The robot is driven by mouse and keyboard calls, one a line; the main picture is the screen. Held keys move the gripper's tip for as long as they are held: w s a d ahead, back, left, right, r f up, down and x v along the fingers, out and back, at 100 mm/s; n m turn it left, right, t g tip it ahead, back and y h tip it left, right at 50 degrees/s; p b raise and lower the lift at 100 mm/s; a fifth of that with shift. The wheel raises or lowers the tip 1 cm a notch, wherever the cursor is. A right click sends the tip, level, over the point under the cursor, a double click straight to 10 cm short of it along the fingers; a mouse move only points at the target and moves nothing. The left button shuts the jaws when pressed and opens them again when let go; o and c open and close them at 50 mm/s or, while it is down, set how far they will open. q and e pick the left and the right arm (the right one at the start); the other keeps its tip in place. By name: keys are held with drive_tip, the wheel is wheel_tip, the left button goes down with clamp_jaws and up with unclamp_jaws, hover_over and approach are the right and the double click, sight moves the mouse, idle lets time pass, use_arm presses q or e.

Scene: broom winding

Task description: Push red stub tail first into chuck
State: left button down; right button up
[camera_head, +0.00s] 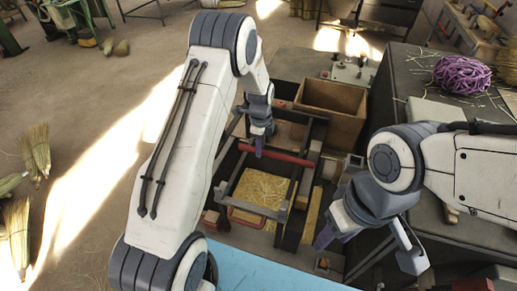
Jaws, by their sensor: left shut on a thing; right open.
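The red stub (288,157) is a thin red rod lying roughly crosswise above the dark frame of the machine (307,190). My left gripper (260,146) reaches down from above and is shut on the stub left of its middle. The stub's right end is close to a dark upright frame bar; I cannot tell whether they touch. I cannot make out the chuck clearly, nor which end of the stub is the tail. My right gripper (368,250) is open and empty at the machine's front right, with its fingers spread wide.
A wooden box (330,110) stands behind the machine. Straw (262,190) lies in a tray below the stub. A dark bench (410,75) with purple twine (462,75) is at right. A blue surface (265,272) lies in front.

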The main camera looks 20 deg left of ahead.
use_arm(q)
drive_tip(key=shift+w+f, duration=0.2)
drive_tip(key=shift+f, duration=0.25)
drive_tip(key=shift+d+r, duration=0.1)
drive_tip(key=shift+d, duration=5.6)
drive_tip(key=c, duration=0.6)
unclamp_jaws()
